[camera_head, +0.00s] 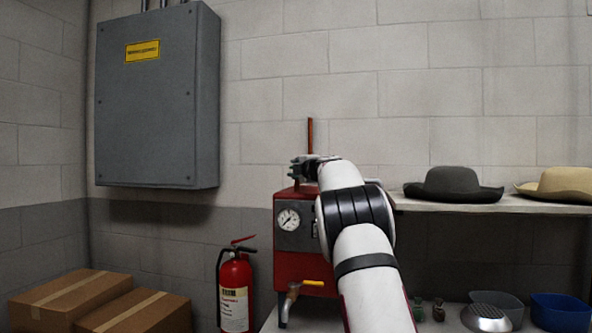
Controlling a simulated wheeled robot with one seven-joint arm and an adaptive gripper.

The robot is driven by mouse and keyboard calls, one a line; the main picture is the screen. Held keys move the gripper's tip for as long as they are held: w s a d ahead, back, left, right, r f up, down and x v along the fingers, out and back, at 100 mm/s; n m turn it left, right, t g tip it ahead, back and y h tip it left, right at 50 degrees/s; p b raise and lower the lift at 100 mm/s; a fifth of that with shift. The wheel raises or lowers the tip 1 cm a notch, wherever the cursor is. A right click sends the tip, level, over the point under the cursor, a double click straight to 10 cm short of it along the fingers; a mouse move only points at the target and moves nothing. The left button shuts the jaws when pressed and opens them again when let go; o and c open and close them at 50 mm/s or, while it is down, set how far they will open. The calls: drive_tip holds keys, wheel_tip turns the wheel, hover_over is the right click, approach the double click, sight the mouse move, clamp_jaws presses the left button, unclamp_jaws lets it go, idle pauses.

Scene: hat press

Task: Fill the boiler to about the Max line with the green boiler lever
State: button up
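The boiler (302,268) is a red box with a grey front panel, standing in the middle of the view. My arm hides its right part. A round white pressure gauge (288,219) sits on the panel. My gripper (299,170) is just above the top of the boiler, at the end of my white arm. It is small and dark here, and I cannot tell whether its fingers are open or shut. I cannot make out the green boiler lever clearly; a faint greenish patch shows by the gripper. No Max line is visible to me.
A thin orange-brown pipe (310,135) rises behind my gripper. A fire extinguisher (235,289) stands left. Two hats rest on a shelf (490,206) at right. A blue bowl (560,312) is below.

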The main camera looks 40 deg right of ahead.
drive_tip(key=shift+s, duration=0.1)
drive_tip(key=shift+s+a+r, duration=0.1)
drive_tip(key=shift+s+a, duration=0.15)
drive_tip(key=shift+s, duration=0.3)
drive_tip(key=v, duration=1)
drive_tip(key=shift+s, duration=0.3)
idle(1.2)
